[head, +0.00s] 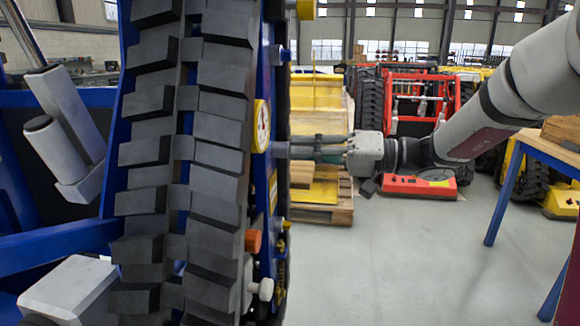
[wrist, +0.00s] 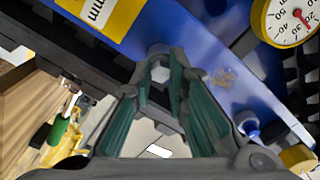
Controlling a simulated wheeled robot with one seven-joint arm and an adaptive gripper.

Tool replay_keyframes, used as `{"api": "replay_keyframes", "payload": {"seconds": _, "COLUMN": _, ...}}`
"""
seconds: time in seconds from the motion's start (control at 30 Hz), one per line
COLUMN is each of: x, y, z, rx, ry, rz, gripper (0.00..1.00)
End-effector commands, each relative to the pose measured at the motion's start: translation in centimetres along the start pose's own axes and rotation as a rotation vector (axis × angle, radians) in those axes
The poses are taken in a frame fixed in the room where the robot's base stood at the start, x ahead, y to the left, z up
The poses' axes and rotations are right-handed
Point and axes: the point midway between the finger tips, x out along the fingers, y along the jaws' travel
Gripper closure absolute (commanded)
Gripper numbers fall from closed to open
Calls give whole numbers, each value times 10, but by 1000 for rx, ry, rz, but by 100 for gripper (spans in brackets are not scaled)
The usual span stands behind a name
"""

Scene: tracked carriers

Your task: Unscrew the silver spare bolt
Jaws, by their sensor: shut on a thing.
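The silver spare bolt (head: 281,150) sticks out of the blue side plate of a tracked carrier (head: 190,150) in the head view. In the wrist view its grey head (wrist: 159,74) shows between the fingertips. My gripper (head: 291,148) reaches in from the right, level with the bolt. Its green-sided fingers (wrist: 160,68) are shut on the bolt, one on either side. The fingers hide part of the bolt, and I cannot tell how far it is screwed in.
A round yellow-rimmed gauge (head: 261,126) sits just beside the bolt. An orange knob (head: 253,241) and a white knob (head: 263,289) stick out lower down. A blue-legged table (head: 508,195) stands at right. Pallets and a red machine (head: 418,100) stand behind. The floor between is clear.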

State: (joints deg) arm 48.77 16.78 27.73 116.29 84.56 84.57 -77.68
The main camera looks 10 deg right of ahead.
Motion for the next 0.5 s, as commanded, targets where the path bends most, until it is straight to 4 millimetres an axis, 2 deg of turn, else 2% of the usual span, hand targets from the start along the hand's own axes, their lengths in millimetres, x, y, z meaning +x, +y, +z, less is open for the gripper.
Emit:
{"api": "replay_keyframes", "payload": {"seconds": 0.37, "x": 0, "y": 0, "z": 1, "rx": -17, "ry": -4, "rz": -1, "gripper": 100}}
{"api": "replay_keyframes", "payload": {"seconds": 0.5, "x": 1, "y": 2, "z": 3, "rx": -72, "ry": -4, "rz": -1, "gripper": 100}}
